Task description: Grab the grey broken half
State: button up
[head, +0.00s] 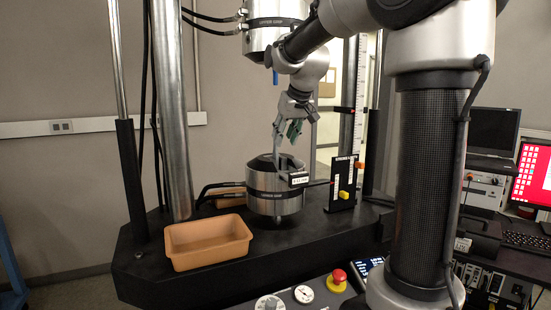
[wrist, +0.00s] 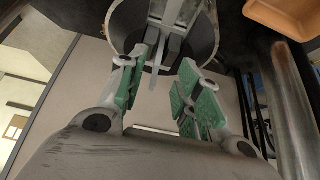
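The grey broken half (head: 278,151) is a narrow upright piece standing in the jaws of the lower grip (head: 276,204), a silver cylinder on the black machine base. In the wrist view the grey half (wrist: 158,57) points up out of the grip's open top (wrist: 213,28), and its free end shows between my fingers. My gripper (head: 287,130), with green finger pads, is just above the lower grip. In the wrist view my gripper (wrist: 163,60) is open, with a gap on both sides of the grey half. I cannot tell whether a pad touches it.
An orange-brown tray (head: 208,262) sits on the base, left of the lower grip. The upper grip (head: 273,28) hangs above. A thick steel column (head: 171,110) stands left. A black panel with a yellow block (head: 343,195) stands right of the grip. A red emergency button (head: 339,276) is in front.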

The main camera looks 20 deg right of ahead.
send_over(276, 152)
jog(key=s, duration=0.2)
jog(key=x, duration=0.5)
jog(key=shift+w+d, duration=0.15)
jog(key=shift+w, duration=0.05)
grip_shut()
